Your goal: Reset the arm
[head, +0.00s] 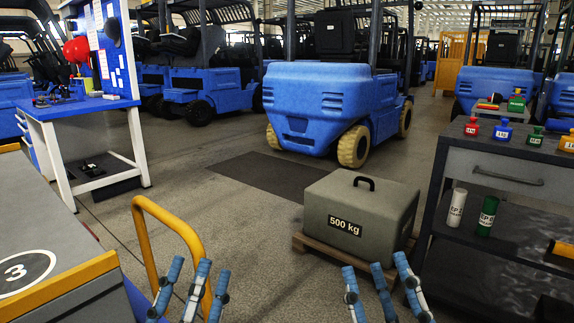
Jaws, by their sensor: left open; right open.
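My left gripper (197,275) shows at the bottom of the head view, left of centre, with its blue fingers spread, open and empty. My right gripper (376,270) shows at the bottom, right of centre, also open, with its blue fingers pointing up and nothing between them. Both grippers appear apart from the things around them. A grey block marked 500 kg (385,205) with a black handle (364,181) on top rests on a wooden pallet (301,241), beyond my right gripper in the picture. The lower parts of both grippers are cut off by the frame edge.
A yellow rail (141,230) stands behind my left gripper, beside a grey surface marked 3 (70,231). A dark cart (435,190) with small coloured weights stands at right. A blue forklift (318,98) is behind the block. Floor between is clear.

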